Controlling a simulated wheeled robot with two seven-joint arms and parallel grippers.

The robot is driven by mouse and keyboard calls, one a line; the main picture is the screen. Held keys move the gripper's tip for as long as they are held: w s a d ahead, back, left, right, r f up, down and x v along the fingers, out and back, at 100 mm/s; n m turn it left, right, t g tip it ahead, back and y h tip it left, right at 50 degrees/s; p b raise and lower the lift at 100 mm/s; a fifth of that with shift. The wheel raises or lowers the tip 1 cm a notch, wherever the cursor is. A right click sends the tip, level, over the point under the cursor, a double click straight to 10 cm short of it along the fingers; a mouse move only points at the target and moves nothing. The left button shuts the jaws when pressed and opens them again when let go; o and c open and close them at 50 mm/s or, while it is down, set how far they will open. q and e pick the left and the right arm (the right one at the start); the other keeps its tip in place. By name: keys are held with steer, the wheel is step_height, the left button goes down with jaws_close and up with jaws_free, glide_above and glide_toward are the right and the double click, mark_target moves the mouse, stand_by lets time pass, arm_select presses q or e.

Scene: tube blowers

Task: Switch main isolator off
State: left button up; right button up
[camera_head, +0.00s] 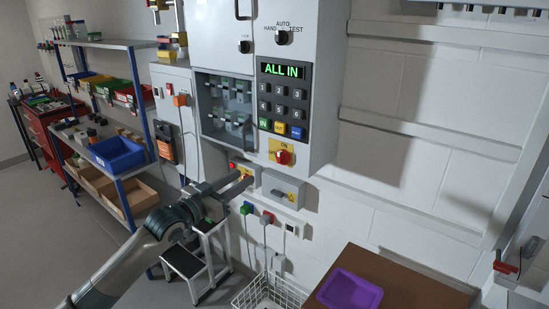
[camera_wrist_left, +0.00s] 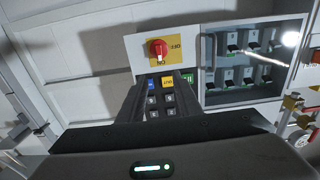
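The main isolator (camera_head: 283,157) is a red rotary knob on a yellow plate, low on the front of the grey control cabinet, under the keypad. "ON" is printed above it. The wrist view shows the red knob (camera_wrist_left: 158,49) upside down, with "ON" below it and "OFF" beside it. Its exact pointing is hard to tell. My left gripper (camera_head: 248,178) is left of and below the knob, apart from it, in front of small grey boxes. In the wrist view its two fingers (camera_wrist_left: 160,100) are spread and empty, with the keypad showing between them. My right gripper is not in view.
The cabinet display (camera_head: 283,70) reads "ALL IN". A grey box with a yellow label (camera_head: 284,189) sits below the isolator. A purple tray (camera_head: 349,291) lies on a brown surface at the lower right. A step stool (camera_head: 197,268) and shelves with bins stand left.

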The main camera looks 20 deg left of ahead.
mark_target(279, 155)
arm_select(q)
steer(key=p+x, duration=0.4)
steer(key=x, duration=1.1)
steer(key=shift+p, duration=0.35)
steer(key=shift+x, duration=0.8)
jaws_close()
